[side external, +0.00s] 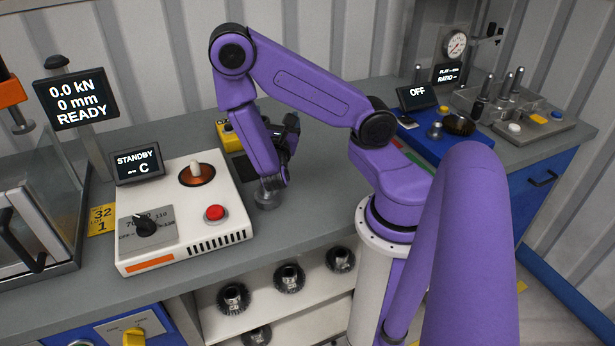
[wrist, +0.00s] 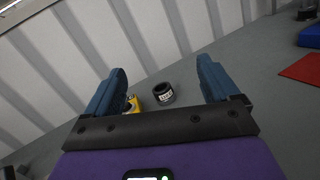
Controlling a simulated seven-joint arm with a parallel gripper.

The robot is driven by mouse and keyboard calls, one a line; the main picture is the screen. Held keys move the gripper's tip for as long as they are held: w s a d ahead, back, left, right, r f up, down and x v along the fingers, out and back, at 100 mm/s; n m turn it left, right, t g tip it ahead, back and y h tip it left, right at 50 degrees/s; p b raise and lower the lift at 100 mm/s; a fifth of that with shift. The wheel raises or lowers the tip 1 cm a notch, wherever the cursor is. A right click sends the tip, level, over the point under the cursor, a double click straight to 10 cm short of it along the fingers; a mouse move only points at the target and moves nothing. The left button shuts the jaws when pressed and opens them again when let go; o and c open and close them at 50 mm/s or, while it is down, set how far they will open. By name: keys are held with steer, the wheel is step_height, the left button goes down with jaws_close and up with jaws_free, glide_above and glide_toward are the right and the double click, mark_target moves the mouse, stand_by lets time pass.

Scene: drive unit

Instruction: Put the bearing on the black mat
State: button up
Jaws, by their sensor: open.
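In the wrist view my gripper (wrist: 161,66) is open, with two blue fingers wide apart and nothing between their tips. A short dark ring-shaped cylinder with a white label, seemingly the bearing (wrist: 163,93), stands on the grey bench. It appears between the fingers in the picture, apart from both.
A yellow block (side external: 228,134) sits behind the dark patch. A white heater unit (side external: 180,215) stands close to the left of my wrist. A red mat (wrist: 301,68) lies to the right in the wrist view. A blue unit (side external: 440,135) stands at the right; the bench between is mostly clear.

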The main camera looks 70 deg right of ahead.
steer(key=s+a+r+m+g+y, duration=0.1)
steer(key=s+a+m+g+y, duration=0.2)
steer(key=s+a+y, duration=0.5)
steer(key=s+a+r+m+g+y, duration=0.2)
steer(key=s+a+m+g+y, duration=0.2)
steer(key=s+a+y, duration=0.5)
steer(key=a+y, duration=0.1)
steer(key=a, duration=0.4)
steer(key=shift+a+r+m+g, duration=0.15)
steer(key=shift+a+m+g, duration=0.15)
steer(key=shift+g, duration=0.1)
